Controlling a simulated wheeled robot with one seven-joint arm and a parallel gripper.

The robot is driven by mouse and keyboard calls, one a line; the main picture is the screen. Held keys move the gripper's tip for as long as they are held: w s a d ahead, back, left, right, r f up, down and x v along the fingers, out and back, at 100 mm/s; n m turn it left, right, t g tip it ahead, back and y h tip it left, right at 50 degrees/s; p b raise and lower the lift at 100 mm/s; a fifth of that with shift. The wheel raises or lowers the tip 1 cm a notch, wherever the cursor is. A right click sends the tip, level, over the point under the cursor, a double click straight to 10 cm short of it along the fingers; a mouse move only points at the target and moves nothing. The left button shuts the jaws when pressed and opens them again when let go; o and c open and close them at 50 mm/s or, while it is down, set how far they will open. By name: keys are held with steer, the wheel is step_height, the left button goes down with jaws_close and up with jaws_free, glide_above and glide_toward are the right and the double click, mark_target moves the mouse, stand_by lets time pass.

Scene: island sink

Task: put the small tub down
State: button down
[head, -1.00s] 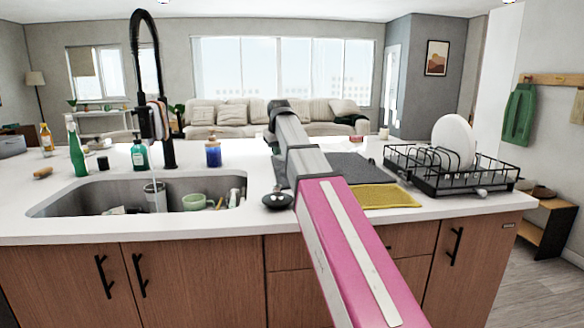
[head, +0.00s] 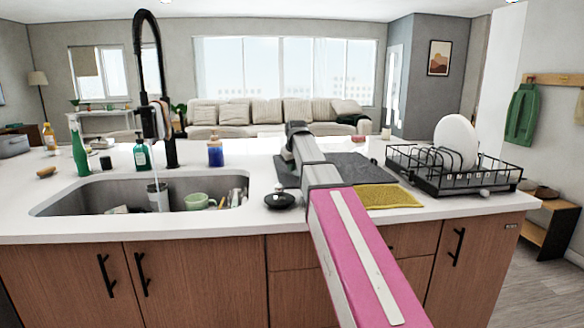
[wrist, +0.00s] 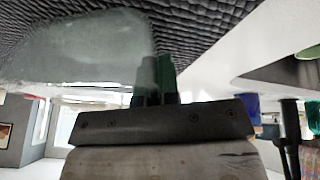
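The small tub (wrist: 80,50) is a clear, pale, see-through vessel, large and blurred at the upper left of the wrist view. My gripper (wrist: 156,80) has its two dark green fingers close together at the tub's right edge. One finger shows hazily through the clear wall, so the gripper looks shut on the tub's side. The dark ribbed mat (wrist: 215,18) lies right beside the tub in this upside-down view; I cannot tell if they touch. In the head view my arm hides the gripper and tub, over the grey mat (head: 350,166).
A yellow cloth (head: 388,196) lies front right of the mat. A black dish rack (head: 455,180) with a white plate (head: 455,140) stands to the right. A black round item (head: 279,199) sits left of my arm, beside the sink (head: 95,196) with dishes inside. A blue bottle (head: 215,153) stands behind.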

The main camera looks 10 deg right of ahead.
steer(key=c, duration=1.4)
jaws_free()
steer(key=shift+f, duration=0.1)
steer(key=shift+o, duration=0.2)
steer(key=v, duration=1.2)
